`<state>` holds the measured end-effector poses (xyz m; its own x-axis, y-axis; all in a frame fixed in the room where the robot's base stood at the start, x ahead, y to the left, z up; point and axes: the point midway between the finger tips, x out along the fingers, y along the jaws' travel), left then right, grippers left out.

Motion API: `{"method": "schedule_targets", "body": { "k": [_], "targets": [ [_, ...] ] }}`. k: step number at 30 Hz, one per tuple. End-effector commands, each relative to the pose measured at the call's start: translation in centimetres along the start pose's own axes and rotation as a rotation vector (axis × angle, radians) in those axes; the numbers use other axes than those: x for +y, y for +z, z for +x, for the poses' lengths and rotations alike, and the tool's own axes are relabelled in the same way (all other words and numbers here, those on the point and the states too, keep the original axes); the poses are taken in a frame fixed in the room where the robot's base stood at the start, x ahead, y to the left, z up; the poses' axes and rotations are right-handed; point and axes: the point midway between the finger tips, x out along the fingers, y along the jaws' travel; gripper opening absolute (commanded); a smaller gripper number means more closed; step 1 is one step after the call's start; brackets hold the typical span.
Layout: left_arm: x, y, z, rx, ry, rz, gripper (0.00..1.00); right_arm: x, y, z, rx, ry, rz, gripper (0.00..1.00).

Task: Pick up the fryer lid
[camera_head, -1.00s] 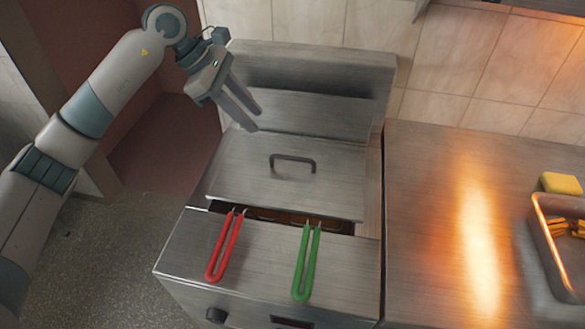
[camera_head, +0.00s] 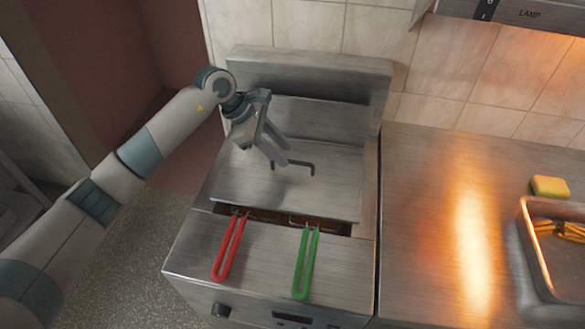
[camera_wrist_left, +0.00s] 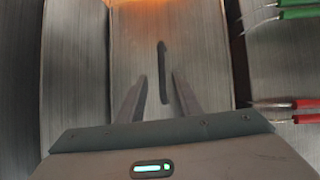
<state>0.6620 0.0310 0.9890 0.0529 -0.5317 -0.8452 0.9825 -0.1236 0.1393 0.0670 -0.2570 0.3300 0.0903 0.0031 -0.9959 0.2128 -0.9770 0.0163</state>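The fryer lid (camera_head: 310,190) is a flat brushed-metal plate lying on the fryer (camera_head: 200,258), with a dark bar handle (camera_head: 307,166) on top. My left gripper (camera_head: 282,160) is open, just at the left end of the handle in the head view. In the left wrist view, the handle (camera_wrist_left: 162,72) lies between and ahead of the two spread fingers (camera_wrist_left: 158,100), and they do not grip it. Whether a finger touches the lid I cannot tell. My right gripper is not in view.
A red basket handle (camera_head: 229,248) and a green one (camera_head: 305,262) stick out over the fryer's front. A metal counter (camera_head: 425,220) stands to the right, with a tray (camera_head: 540,268) and a yellow block (camera_head: 550,187). The fryer's raised back (camera_head: 310,75) stands behind the lid.

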Motion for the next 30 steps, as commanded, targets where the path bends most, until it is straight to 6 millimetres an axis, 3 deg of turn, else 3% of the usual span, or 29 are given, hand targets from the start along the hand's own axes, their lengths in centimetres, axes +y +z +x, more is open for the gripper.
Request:
{"method": "schedule_targets", "body": {
  "k": [14, 23, 30],
  "targets": [
    [0.0, 0.2, 0.4, 0.0, -0.001, 0.001, 0.32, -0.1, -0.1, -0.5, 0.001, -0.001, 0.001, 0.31],
    [-0.4, 0.7, 3.0, -0.001, -0.002, -0.001, 0.32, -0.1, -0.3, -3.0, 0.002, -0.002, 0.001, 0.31],
    [-0.4, 0.5, 5.2, 0.0, 0.0, 0.0, 0.32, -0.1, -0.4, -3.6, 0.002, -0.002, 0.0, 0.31]
  ]
}}
